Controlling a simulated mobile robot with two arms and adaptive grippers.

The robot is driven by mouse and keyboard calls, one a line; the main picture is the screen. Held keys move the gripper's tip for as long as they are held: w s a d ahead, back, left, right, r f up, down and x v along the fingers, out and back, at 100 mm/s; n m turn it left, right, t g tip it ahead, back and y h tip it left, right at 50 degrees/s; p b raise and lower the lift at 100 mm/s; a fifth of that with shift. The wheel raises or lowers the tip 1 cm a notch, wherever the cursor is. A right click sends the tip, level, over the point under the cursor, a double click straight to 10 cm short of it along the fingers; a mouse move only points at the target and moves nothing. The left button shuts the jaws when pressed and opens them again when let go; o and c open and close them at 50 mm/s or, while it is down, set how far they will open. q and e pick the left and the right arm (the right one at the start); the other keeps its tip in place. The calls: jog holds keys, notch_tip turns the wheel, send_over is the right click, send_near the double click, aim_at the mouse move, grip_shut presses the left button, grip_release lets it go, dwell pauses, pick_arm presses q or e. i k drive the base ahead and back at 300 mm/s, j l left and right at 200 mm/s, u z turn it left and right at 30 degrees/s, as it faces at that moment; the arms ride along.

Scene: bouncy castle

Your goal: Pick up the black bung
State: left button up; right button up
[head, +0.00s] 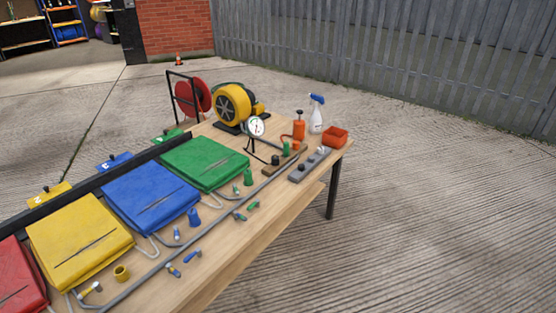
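A small black bung-like piece (275,160) sits on a low brown wooden block (284,163) near the right end of the workbench (250,222). A small green piece (286,149) stands just behind it on or beside the same block. Dark round knobs (303,167) also show on a grey block to the right. At this size I cannot tell for certain which dark piece is the bung. Neither of my grippers is in view.
The grey block (312,163), orange tray (335,137), spray bottle (316,117), orange pump bottle (298,126) and pressure gauge (256,127) crowd the bench's right end. A yellow blower (234,104) stands behind. Open concrete (440,220) lies to the right.

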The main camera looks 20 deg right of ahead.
aim_at(301, 167)
jog(key=i+l, duration=0.15)
jog(key=l, duration=0.2)
jog(key=i+l+u, duration=0.15)
jog(key=l, duration=0.15)
jog(key=i+l, duration=0.15)
jog(key=l, duration=0.2)
jog(key=i+l+u, duration=0.1)
jog(key=l, duration=0.25)
jog(key=i+l+u, duration=0.1)
jog(key=l, duration=0.25)
jog(key=i+l, duration=0.2)
jog(key=l, duration=0.15)
jog(key=i+l+u, duration=0.1)
jog(key=l, duration=0.3)
